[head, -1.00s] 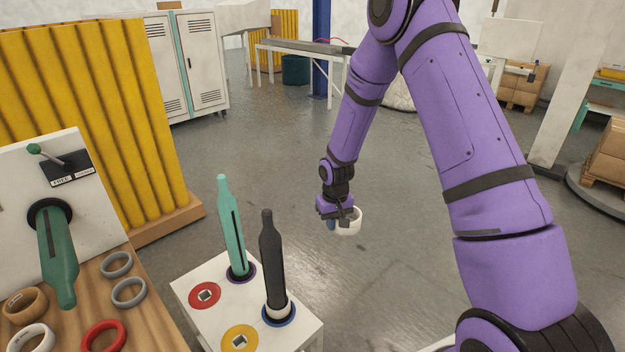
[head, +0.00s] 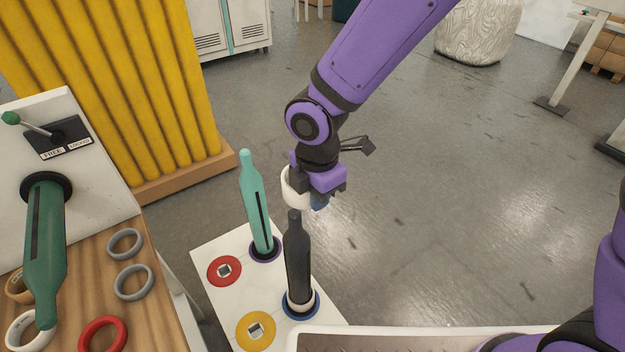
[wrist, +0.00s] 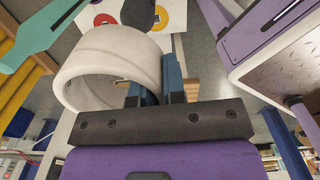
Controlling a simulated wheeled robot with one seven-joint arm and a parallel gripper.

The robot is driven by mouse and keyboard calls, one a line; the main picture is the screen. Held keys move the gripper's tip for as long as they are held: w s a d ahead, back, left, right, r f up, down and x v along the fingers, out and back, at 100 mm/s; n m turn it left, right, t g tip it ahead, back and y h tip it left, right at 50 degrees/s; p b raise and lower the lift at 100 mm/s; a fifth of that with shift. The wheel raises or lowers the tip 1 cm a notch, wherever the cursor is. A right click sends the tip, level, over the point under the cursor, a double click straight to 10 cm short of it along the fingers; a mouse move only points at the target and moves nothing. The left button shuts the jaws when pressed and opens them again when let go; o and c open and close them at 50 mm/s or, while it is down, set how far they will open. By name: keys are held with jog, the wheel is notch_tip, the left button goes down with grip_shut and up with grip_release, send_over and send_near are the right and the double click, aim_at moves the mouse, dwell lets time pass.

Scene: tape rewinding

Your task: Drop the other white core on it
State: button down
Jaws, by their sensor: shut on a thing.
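My gripper (head: 312,194) is shut on the wall of a white core (head: 292,187), a wide white ring. It holds the core in the air near the top of the black bottle-shaped post (head: 298,255), a little above and left of its tip in the head view. The held core (wrist: 108,65) also shows large in the wrist view, with the blue fingers (wrist: 160,82) on its right wall. Another white core (head: 300,303) sits around the foot of the black post, over a blue disc (head: 314,311). Whether the held core is centred over the post, I cannot tell.
A teal post (head: 255,200) stands close behind the black one on the white stand (head: 215,246). Red (head: 217,277) and yellow (head: 247,338) discs lie on the stand. The wooden bench (head: 90,280) at left holds several rings and a green spindle (head: 45,240).

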notch_tip(320, 180, down, 11)
jog(key=s+a+n, duration=0.1)
jog(key=shift+n, duration=0.4)
dwell(0.9)
jog(key=shift+f, duration=0.1)
jog(key=c, duration=1.1)
grip_release()
notch_tip(320, 180, up, 11)
jog(key=shift+f, duration=0.1)
